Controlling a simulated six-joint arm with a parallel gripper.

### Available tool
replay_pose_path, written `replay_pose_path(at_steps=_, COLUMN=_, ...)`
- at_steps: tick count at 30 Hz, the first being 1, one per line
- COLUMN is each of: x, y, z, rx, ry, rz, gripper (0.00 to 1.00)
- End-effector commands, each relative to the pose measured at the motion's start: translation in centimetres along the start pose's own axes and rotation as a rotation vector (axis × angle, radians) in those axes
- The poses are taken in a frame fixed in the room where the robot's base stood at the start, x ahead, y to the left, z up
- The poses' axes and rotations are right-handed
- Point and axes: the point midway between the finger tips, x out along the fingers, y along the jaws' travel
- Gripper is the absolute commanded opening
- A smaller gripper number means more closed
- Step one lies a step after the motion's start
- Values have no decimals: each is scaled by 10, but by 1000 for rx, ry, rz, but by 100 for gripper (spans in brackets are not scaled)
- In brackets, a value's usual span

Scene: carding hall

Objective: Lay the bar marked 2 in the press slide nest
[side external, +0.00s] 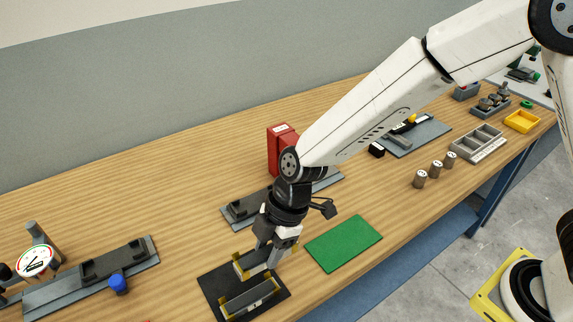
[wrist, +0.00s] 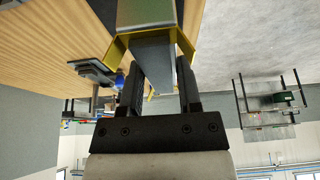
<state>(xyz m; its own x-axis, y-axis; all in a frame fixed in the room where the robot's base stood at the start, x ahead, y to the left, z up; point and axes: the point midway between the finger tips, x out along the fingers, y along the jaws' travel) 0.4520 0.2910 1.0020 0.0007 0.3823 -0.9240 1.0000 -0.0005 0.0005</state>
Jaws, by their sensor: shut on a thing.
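My gripper (side external: 266,260) is low over a black mat (side external: 214,292) at the front of the bench, shut on a grey bar (wrist: 153,62). In the wrist view the bar lies between the fingers (wrist: 159,90), beside a yellow bracket (wrist: 118,45). In the side view the fingers partly hide this bar at the far yellow-ended holder (side external: 238,268). A second grey bar (side external: 250,299) lies in the near holder. I cannot read a mark on either bar. A dark grey fixture (side external: 240,211) stands behind the mat; I cannot tell whether it is the press slide nest.
A red block (side external: 282,140) stands behind my wrist. A green mat (side external: 343,243) lies clear to the right. At left are a grey rail fixture (side external: 60,294) with a blue knob (side external: 118,283) and a dial gauge (side external: 34,261). Several small cylinders (side external: 420,179) and a grey tray (side external: 479,143) stand farther right.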

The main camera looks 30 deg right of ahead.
Motion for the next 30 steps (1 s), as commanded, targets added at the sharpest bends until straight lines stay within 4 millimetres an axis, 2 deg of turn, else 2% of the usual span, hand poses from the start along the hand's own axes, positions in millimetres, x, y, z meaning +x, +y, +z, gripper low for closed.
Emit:
replay_pose_path(at_steps=6, x=-19, y=-24, z=9, rx=0, ry=2, rz=1, gripper=0)
replay_pose_path(at_steps=13, x=-29, y=-39, z=15, rx=0, ry=2, rz=1, gripper=0)
replay_pose_path(at_steps=30, x=-33, y=-45, z=18, rx=0, ry=1, rz=0, gripper=0)
